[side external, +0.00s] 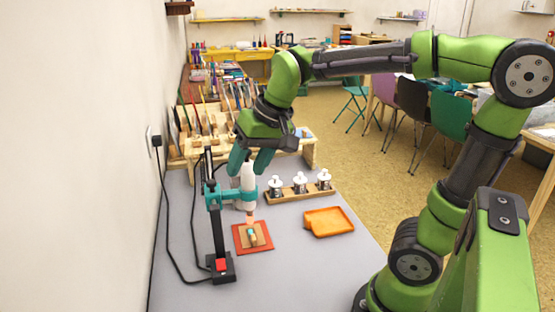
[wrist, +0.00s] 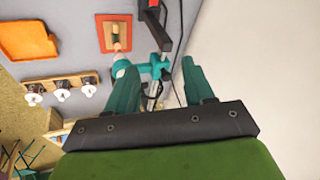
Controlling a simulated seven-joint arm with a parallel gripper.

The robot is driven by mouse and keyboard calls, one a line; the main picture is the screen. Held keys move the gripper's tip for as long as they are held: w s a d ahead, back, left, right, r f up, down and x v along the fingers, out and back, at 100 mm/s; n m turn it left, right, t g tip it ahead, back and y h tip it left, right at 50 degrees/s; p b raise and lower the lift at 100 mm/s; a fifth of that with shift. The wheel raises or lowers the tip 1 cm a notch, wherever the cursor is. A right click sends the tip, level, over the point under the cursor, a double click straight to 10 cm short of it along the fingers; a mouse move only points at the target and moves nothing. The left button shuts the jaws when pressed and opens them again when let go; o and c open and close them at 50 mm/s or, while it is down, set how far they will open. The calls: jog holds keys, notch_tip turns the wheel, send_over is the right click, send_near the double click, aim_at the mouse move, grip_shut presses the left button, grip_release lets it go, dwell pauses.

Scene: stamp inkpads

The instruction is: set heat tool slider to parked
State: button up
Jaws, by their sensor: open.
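The heat tool (side external: 247,180) is a white body with a pinkish nozzle, pointing down above a red-orange mat (side external: 241,248). A teal slider bracket (side external: 212,196) holds it, high on a dark upright post (side external: 218,236). The slider bracket also shows in the wrist view (wrist: 152,68), between my fingertips in the picture. My gripper (side external: 252,165) is open with teal fingers, close above and behind the heat tool. In the wrist view my gripper (wrist: 157,70) spans the bracket area with no visible grip. Whether a finger touches the tool I cannot tell.
A small wooden block (side external: 253,235) lies on the mat. A wooden rack with three white-knobbed stamps (side external: 300,188) and an orange tray (side external: 329,222) stand to the right. The post's base has a red button (side external: 221,265). A black cable and wall lie left.

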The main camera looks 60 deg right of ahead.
jog(key=shift+s+a+f+n+t, duration=0.15)
jog(key=shift+s+f, duration=0.1)
jog(key=shift+s, duration=0.35)
jog(key=shift+s+a+f+n+t, duration=0.15)
jog(key=shift+s+f, duration=0.1)
jog(key=shift+s, duration=0.3)
